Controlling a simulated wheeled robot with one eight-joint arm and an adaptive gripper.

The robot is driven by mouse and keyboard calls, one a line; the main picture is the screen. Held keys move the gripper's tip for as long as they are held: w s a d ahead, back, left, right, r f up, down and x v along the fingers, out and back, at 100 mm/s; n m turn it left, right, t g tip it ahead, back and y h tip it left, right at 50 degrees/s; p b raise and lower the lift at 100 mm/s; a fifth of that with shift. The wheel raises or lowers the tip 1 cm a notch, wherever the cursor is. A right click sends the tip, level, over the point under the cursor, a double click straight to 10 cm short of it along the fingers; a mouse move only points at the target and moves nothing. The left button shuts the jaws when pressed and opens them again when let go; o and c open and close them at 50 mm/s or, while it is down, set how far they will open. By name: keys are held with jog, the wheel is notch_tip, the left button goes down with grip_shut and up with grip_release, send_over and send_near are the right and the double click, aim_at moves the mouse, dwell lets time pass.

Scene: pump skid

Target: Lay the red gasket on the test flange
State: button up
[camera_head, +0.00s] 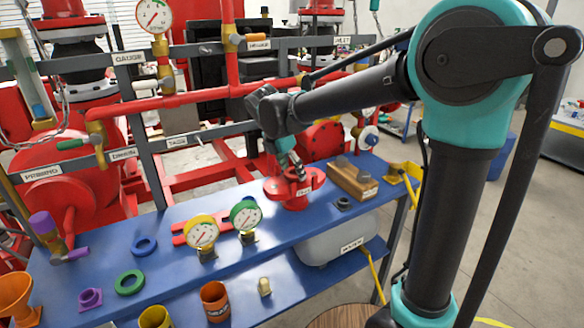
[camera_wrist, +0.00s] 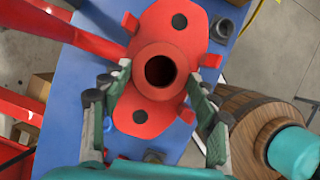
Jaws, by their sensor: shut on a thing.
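The red test flange (camera_head: 294,196) stands on the blue bench, with a white label on its front. In the wrist view the flange (camera_wrist: 181,21) shows as a red plate with dark holes and small raised tabs. The red gasket (camera_wrist: 139,73) is a thick ring with a dark centre, lying over the middle of the flange. My gripper (camera_wrist: 162,78) has one finger on each side of the ring and is shut on it. My gripper (camera_head: 290,165) is right above the flange in the head view. Whether the gasket touches the flange cannot be told.
On the bench (camera_head: 180,270) are a yellow gauge (camera_head: 203,232), a green gauge (camera_head: 246,215), a blue ring (camera_head: 144,246), a green ring (camera_head: 130,283) and several cups. A wooden block (camera_head: 352,180) stands right of the flange. Red pipes run behind.

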jog(key=shift+f, duration=0.7)
jog(key=o, duration=1.2)
